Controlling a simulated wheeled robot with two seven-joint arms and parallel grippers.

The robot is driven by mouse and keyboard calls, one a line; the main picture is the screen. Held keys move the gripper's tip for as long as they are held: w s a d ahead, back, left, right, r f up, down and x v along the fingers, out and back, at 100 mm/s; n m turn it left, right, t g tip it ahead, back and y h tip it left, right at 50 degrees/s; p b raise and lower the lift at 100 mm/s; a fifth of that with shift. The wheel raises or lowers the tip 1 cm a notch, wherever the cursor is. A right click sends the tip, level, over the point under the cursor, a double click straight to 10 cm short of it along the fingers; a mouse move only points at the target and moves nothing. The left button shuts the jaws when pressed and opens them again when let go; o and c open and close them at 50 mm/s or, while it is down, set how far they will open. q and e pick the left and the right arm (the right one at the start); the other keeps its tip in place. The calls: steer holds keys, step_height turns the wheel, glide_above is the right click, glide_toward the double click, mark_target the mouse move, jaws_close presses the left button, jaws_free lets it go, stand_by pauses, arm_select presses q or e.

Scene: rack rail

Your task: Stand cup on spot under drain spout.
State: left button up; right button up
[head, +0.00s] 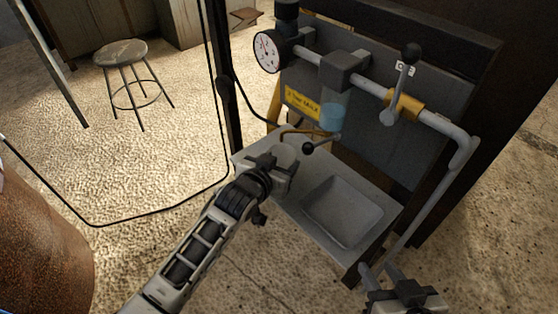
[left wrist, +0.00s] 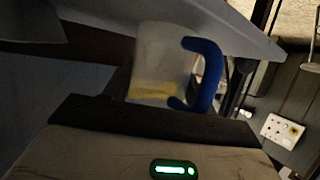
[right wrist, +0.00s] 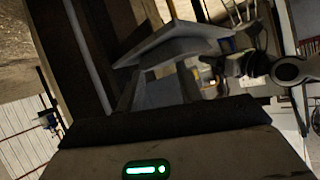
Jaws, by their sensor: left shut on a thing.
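A pale translucent cup (left wrist: 158,55) with a blue handle (left wrist: 207,75) and a yellow band low on its side is between my left gripper's fingers in the left wrist view. In the head view my left gripper (head: 276,162) is over the left end of the grey shelf, shut on the cup (head: 284,153), which it partly hides. The bowl with blue liquid (head: 332,117) hangs from the pipe, up and right of this gripper. A black-knobbed lever (head: 308,148) is below it. The spout and spot cannot be made out. My right gripper (head: 381,270) is open and empty at the lower right.
A sunken basin (head: 343,210) fills the right part of the shelf. A round gauge (head: 267,51), a pipe (head: 368,85) with an upright lever (head: 401,84), and a yellow label (head: 303,104) are on the panel. A stool (head: 121,53) stands far left; open floor lies between.

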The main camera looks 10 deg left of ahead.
arm_select(q)
steer(key=o, duration=1.1)
steer(key=shift+c, duration=0.2)
steer(key=shift+s+r, duration=0.15)
steer(key=shift+s, duration=0.1)
steer(key=s+a+r+g+p, duration=0.1)
steer(key=s+p, duration=0.3)
steer(key=s, duration=0.7)
steer(key=s+a+r+g+p, duration=0.1)
steer(key=s+a+p, duration=0.3)
steer(key=s, duration=0.7)
steer(key=shift+s+r+n+g, duration=0.3)
steer(key=shift+r+n, duration=0.1)
steer(key=shift+r, duration=0.4)
arm_select(e)
steer(key=r, duration=0.3)
steer(key=shift+d+r+g, duration=0.2)
steer(key=shift+d+g, duration=0.1)
steer(key=shift+g, duration=0.1)
